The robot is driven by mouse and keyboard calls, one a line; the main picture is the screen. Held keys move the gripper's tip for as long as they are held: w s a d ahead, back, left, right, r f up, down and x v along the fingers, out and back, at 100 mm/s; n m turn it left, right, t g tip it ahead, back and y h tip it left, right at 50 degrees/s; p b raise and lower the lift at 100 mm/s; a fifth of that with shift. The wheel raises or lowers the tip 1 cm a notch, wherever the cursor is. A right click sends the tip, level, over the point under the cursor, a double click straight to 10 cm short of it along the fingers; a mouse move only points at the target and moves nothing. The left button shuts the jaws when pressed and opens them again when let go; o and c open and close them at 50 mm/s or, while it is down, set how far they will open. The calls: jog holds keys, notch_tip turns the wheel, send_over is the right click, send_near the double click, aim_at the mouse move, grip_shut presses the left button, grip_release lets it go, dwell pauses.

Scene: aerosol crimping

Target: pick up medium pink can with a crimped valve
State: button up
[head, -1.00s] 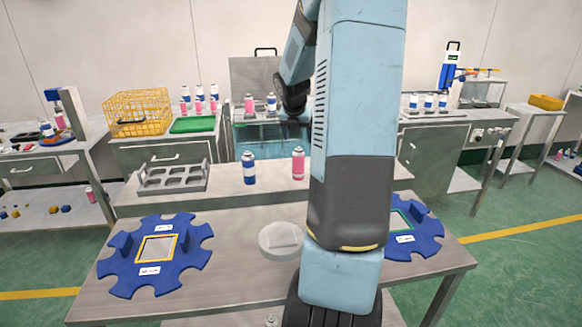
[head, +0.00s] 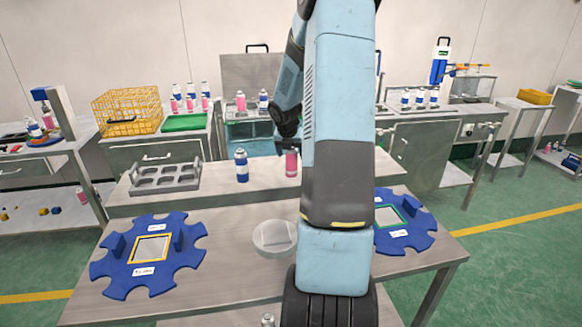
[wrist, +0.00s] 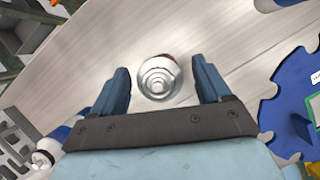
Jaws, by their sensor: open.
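A pink can (head: 291,164) with a grey top stands upright on the raised shelf of the workbench. My gripper (head: 288,138) is directly above it, pointing down. In the wrist view my gripper (wrist: 160,72) is open, and the silver, ringed top of a can (wrist: 158,78) shows between its two blue fingers, with gaps on both sides. The pink body is hidden below that top, and I cannot tell how the valve is crimped. A blue can (head: 242,167) stands to the left of the pink can.
A grey rack (head: 165,178) with empty pockets sits left on the shelf. Blue notched fixtures (head: 118,272) and (head: 416,240) lie on the lower bench, with a round pale disc (head: 272,238) between them. More cans stand on the back benches.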

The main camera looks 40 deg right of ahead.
jog(key=x, duration=0.3)
jog(key=c, duration=1)
jog(key=shift+r, duration=0.1)
jog(key=shift+c, duration=0.2)
jog(key=shift+r, duration=0.45)
notch_tip(320, 180, up, 3)
jog(key=shift+s+f, duration=0.1)
jog(key=shift+f, duration=0.05)
jog(key=s+a+r, duration=0.8)
jog(key=s+r, duration=0.1)
jog(key=s, duration=0.1)
jog(key=shift+s+a, duration=0.35)
jog(key=shift+s, duration=0.05)
jog(key=shift+a+r, duration=0.1)
jog(key=shift+r, duration=0.05)
